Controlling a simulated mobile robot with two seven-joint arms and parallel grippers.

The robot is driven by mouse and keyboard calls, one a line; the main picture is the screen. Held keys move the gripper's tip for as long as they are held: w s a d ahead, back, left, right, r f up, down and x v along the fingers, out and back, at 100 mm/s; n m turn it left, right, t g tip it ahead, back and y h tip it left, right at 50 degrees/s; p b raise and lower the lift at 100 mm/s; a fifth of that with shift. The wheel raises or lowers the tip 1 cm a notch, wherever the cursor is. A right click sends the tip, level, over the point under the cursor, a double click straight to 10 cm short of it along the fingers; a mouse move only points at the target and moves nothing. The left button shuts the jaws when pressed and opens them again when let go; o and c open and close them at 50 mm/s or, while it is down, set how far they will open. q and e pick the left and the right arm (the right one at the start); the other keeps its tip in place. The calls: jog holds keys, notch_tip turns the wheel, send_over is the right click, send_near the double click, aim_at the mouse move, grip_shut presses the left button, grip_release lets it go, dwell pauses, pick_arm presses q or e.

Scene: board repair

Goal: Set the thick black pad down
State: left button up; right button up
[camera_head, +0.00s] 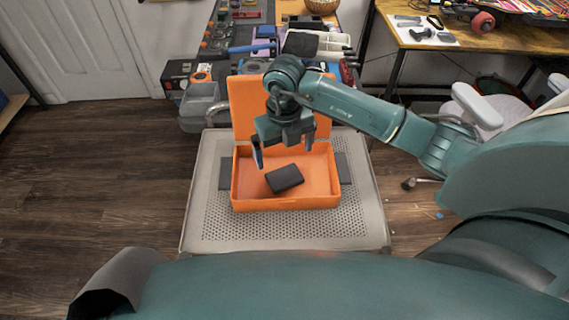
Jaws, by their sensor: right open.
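My right arm comes in from the right and hides part of the lid. My left gripper is not in view.
A flat dark piece (225,173) lies left of the case and another (343,168) lies right of it. A cluttered workbench stands behind, with a grey bin (199,106) at its front left. The front of the perforated table is clear.

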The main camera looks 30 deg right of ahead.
notch_tip(320, 180, up, 4)
jog(key=shift+f, duration=0.1)
jog(key=shift+s, duration=0.1)
dwell(0.5)
